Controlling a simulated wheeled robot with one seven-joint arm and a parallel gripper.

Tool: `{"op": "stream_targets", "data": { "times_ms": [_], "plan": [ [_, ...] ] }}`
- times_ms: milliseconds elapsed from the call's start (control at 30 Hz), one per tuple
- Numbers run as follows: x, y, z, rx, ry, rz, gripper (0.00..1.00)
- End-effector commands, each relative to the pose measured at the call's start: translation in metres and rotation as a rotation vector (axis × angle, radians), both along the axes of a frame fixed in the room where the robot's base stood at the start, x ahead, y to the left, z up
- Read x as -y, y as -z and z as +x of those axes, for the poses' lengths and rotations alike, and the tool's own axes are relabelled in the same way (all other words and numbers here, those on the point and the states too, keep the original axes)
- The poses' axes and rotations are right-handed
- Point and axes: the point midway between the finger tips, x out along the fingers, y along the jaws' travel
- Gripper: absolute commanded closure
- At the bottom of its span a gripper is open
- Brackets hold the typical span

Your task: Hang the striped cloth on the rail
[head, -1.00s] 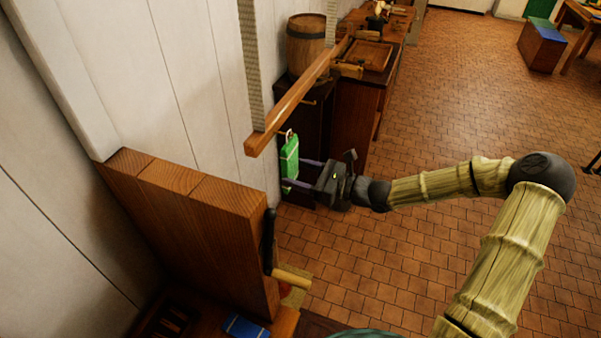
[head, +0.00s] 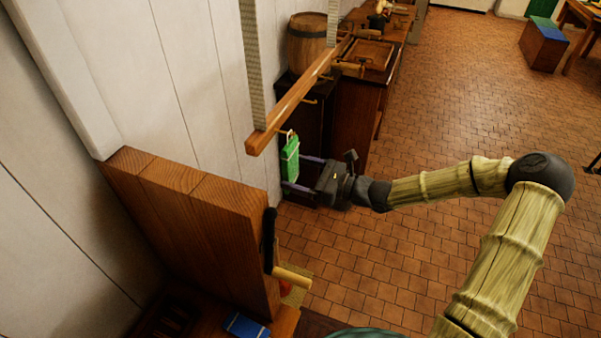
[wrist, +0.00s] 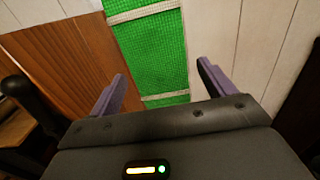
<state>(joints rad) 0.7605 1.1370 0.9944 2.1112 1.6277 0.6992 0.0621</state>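The striped cloth (head: 290,158), green with pale bands, hangs upright below the near end of the wooden rail (head: 290,106). Its top is at a small brass peg (head: 291,133) under the rail; I cannot make out exactly how it is caught there. In the wrist view the cloth (wrist: 150,50) fills the middle, beyond and between my fingers. My gripper (head: 303,173) is open, with its purple fingers wide apart. In the wrist view, gaps show between the cloth and both fingers of my gripper (wrist: 160,82).
A thick wooden panel (head: 190,215) with a dark-handled tool on its end stands nearer, left of my gripper. The white plank wall (head: 205,90) is behind the cloth. A barrel (head: 307,40) and cabinet stand beyond. Tiled floor (head: 450,110) is open to the right.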

Motion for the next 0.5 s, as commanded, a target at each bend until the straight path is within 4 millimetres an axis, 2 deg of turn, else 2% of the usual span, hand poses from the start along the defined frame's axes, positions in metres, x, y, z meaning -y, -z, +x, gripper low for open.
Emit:
{"op": "stream_targets", "data": {
  "times_ms": [333, 500],
  "plan": [
    [0.002, 0.001, 0.0, 0.0, 0.001, -0.001, 0.15],
    [0.017, 0.002, -0.005, 0.0, 0.003, -0.002, 0.15]
  ]
}}
